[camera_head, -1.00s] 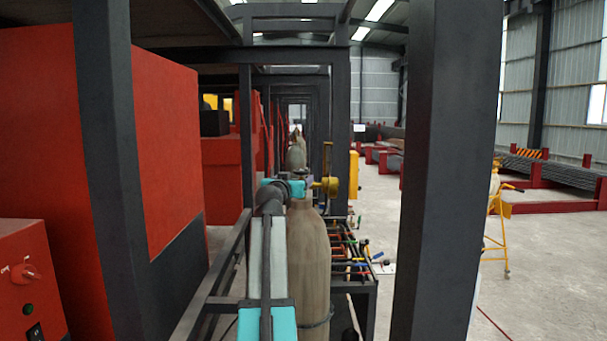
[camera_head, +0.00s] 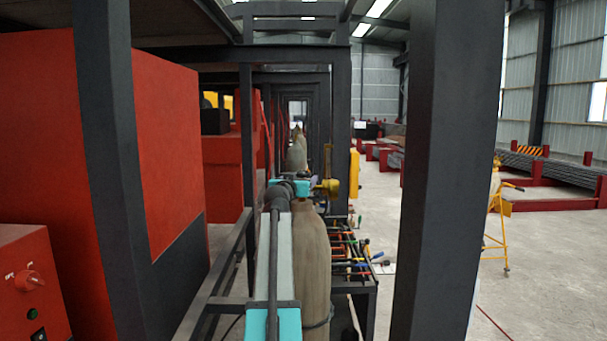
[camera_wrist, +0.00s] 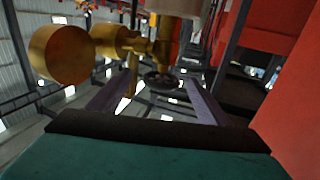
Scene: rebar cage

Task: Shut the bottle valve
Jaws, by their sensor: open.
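The grey-brown gas bottle (camera_head: 313,262) stands upright in the middle of the head view, partly covered by my arm. A brass regulator (camera_head: 328,186) sits at its top and shows large at the left of the wrist view (camera_wrist: 62,56). The valve's dark round handwheel (camera_wrist: 162,82) is near the middle of the wrist view. My gripper (camera_wrist: 160,90) is open, and its two purple-grey fingers lie to either side of the handwheel in the picture. I cannot tell whether they touch it or how far off it is.
A dark frame post (camera_head: 440,170) stands right of the bottle, and red machinery (camera_head: 165,150) fills the left. A rack of coloured-handled tools (camera_head: 350,255) is just right of the bottle.

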